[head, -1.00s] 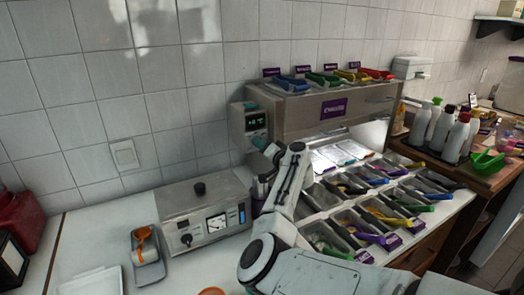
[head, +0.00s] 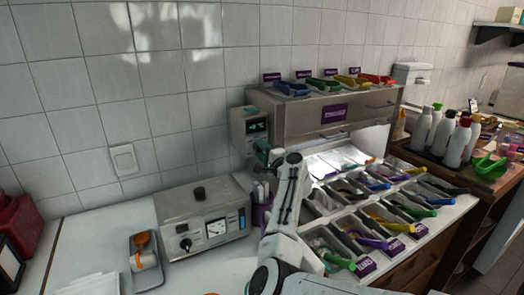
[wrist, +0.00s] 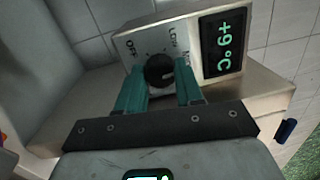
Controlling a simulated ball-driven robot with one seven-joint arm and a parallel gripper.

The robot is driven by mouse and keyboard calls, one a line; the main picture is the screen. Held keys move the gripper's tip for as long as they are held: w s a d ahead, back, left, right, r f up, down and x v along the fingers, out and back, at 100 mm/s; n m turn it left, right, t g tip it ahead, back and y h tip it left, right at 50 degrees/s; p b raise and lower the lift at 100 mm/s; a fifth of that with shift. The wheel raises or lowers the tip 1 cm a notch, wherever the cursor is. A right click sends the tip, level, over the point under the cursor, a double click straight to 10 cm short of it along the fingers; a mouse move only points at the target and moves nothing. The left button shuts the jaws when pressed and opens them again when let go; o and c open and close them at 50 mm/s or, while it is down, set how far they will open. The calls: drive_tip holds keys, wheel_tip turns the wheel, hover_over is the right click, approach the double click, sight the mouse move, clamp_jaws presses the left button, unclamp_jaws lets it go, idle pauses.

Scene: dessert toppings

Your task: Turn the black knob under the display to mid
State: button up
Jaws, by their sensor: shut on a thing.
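The black knob (wrist: 158,70) sits on a pale control box under and beside a green display (wrist: 224,42) reading +9°C in the wrist view. Labels OFF and LOW show around the knob; a third label at its right is partly hidden by a finger. A pale mark shows on the knob's face, towards the right. My gripper (wrist: 159,82) has its teal fingers on either side of the knob, shut on it. In the head view the control box (head: 238,128) hangs at the left end of the steel topping station, with my gripper (head: 264,150) at its lower front; the knob is hidden there.
Topping bins (head: 340,225) with coloured scoops fill the counter right of my arm. A steel appliance (head: 190,205) with its own black knobs and dial stands at left. A purple holder (head: 260,215) is close beside my arm. Bottles (head: 440,130) stand far right.

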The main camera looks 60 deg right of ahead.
drive_tip(key=shift+f+m, duration=0.1)
drive_tip(key=shift+m, duration=0.4)
drive_tip(key=o, duration=1)
drive_tip(key=shift+o, duration=0.2)
drive_tip(key=r+b+v, duration=0.1)
drive_tip(key=v, duration=0.9)
drive_tip(key=shift+s+a+f, duration=0.2)
drive_tip(key=shift+s+f, duration=0.15)
drive_tip(key=shift+f, duration=0.15)
